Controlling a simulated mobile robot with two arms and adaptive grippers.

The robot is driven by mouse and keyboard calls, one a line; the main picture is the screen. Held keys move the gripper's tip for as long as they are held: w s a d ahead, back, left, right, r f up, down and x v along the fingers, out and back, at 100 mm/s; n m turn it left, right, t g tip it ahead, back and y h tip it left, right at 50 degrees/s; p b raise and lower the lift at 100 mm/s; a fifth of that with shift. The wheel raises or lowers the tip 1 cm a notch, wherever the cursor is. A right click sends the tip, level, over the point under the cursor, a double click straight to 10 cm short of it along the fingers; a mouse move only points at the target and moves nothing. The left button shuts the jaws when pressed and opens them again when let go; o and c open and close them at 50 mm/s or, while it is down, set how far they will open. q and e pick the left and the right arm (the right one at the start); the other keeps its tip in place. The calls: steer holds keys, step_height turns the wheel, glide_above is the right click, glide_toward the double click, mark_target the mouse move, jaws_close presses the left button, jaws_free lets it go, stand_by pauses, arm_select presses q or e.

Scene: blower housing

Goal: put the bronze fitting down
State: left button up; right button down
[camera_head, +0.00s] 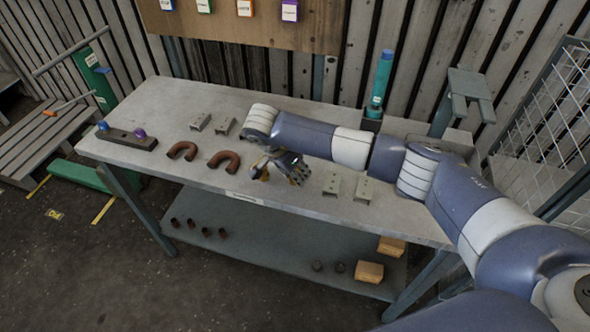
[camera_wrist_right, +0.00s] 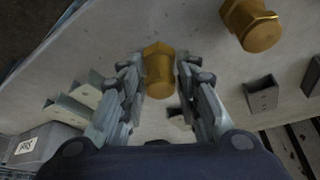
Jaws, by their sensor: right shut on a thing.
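The bronze fitting (camera_wrist_right: 158,72), a gold-coloured piece with a hex end, is between the fingertips of my right gripper (camera_wrist_right: 163,74) in the right wrist view. In the head view my right gripper (camera_head: 293,170) is over the middle front of the grey workbench (camera_head: 300,198), and the held fitting is mostly hidden by the fingers. I cannot tell whether it touches the bench top. A second bronze fitting (camera_wrist_right: 250,25) stands on the bench to one side, apart from the gripper; in the head view it shows just left of the fingers (camera_head: 262,172). My left gripper is not in view.
Metal brackets (camera_head: 332,185) lie right of the gripper, and more (camera_head: 200,122) lie at the back left. Two brown curved pipes (camera_head: 222,160) lie to the left. A teal bottle-like object (camera_head: 381,78) stands at the back. The lower shelf (camera_head: 270,250) holds small parts and wooden blocks.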

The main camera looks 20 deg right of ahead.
steer(key=c, duration=1.2)
jaws_free()
steer(key=shift+r, duration=0.1)
steer(key=b+v, duration=0.3)
steer(key=v, duration=0.9)
